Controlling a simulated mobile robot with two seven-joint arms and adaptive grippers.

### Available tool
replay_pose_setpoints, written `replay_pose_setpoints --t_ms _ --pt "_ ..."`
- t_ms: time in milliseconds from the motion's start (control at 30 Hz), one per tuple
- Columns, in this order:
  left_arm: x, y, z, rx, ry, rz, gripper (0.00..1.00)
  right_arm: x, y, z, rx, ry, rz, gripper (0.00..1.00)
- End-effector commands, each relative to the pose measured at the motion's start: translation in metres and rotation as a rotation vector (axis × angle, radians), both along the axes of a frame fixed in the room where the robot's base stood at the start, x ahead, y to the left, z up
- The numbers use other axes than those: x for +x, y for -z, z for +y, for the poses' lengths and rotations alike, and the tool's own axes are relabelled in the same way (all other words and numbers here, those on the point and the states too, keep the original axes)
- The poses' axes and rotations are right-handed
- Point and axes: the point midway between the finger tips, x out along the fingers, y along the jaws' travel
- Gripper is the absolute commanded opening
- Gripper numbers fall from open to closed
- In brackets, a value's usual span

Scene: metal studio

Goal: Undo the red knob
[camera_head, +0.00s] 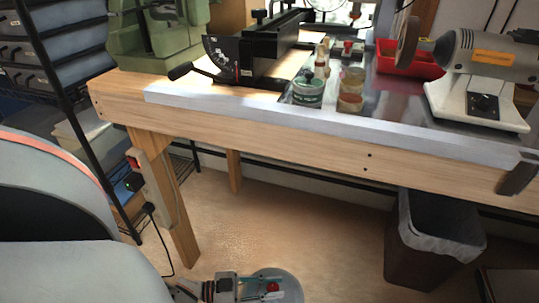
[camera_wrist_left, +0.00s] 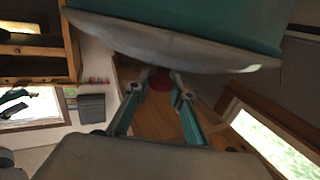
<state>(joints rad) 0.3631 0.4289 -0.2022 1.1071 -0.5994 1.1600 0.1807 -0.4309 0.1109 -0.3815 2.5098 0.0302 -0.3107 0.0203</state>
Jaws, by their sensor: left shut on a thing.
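The red knob (camera_head: 272,287) shows at the bottom edge of the head view, against a grey round part (camera_head: 292,288). My left gripper (camera_head: 262,286) reaches it from the left. In the left wrist view the red knob (camera_wrist_left: 161,81) appears as a small red patch between the two fingertips of my left gripper (camera_wrist_left: 158,88), which is shut on it. A large teal body with a grey rim (camera_wrist_left: 170,45) fills the top of that view and hides part of the knob. My right gripper is in neither view.
A wooden workbench (camera_head: 260,142) with a grey front edge carries a bench grinder (camera_head: 490,50), several tins (camera_head: 308,90) and a black tool (camera_head: 240,55). A lined bin (camera_head: 435,245) stands beneath. The floor (camera_head: 290,225) left of the bin is clear.

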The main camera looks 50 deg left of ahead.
Motion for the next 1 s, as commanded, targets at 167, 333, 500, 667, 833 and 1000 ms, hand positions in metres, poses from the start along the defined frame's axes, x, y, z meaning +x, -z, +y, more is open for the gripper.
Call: replay_pose_setpoints --t_ms 167,333,500,667,833,1000 --pt "0.002 -0.005 -0.002 -0.006 -0.16 -0.005 0.02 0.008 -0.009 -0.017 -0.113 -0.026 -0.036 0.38" --pt "0.001 -0.003 -0.001 -0.005 -0.301 -0.002 0.02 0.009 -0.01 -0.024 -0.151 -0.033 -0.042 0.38" --pt "0.0 -0.001 -0.001 -0.005 -0.418 0.0 0.02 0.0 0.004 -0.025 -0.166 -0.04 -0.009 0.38" --pt "-0.001 0.0 -0.001 -0.003 -0.499 0.001 0.02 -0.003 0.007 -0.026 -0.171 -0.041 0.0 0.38" --pt "-0.001 0.0 0.0 -0.001 -0.55 0.002 0.02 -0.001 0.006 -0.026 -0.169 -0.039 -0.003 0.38" --pt "-0.001 0.001 0.0 0.0 -0.573 0.002 0.02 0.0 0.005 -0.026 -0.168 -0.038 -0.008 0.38"
